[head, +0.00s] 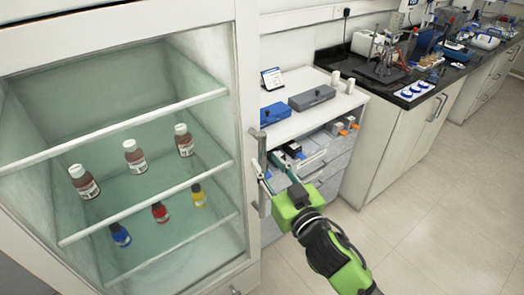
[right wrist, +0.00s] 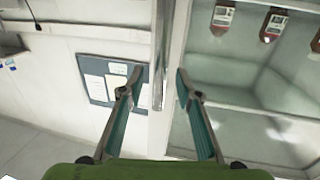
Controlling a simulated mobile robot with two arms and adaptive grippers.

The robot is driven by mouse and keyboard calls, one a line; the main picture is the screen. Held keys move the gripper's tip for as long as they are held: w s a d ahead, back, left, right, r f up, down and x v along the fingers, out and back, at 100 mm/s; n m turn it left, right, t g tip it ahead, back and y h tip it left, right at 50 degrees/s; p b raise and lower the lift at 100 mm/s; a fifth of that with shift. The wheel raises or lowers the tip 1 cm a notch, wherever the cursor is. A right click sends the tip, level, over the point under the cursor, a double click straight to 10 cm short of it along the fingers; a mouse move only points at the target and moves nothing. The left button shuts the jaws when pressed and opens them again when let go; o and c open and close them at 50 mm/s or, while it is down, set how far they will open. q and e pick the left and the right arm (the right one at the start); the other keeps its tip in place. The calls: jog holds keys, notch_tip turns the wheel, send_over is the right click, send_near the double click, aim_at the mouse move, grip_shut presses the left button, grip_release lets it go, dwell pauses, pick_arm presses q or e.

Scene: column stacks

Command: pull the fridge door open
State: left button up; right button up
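The fridge (head: 246,60) is a white cabinet on the left of the head view, with a large glass front that appears shut. Its vertical metal handle (head: 261,150) is on the right edge of the front. My right gripper (head: 267,172) is at the handle's height, its fingers pointing at it. In the right wrist view, the two fingers (right wrist: 158,82) are spread apart, with the handle (right wrist: 159,50) showing between them. Neither finger clearly touches it. My left gripper is not in view.
Brown bottles (head: 134,157) and small coloured bottles (head: 160,212) stand on the fridge shelves. A white drawer unit (head: 328,113) with boxes on top is just right of the handle. Dark-topped lab benches (head: 405,98) run behind. The tiled floor (head: 440,215) at right is clear.

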aim_at(264, 159)
jog(key=shift+p+x, duration=0.3)
jog(key=shift+x, duration=1.7)
grip_shut()
jog(key=shift+s+f, duration=0.1)
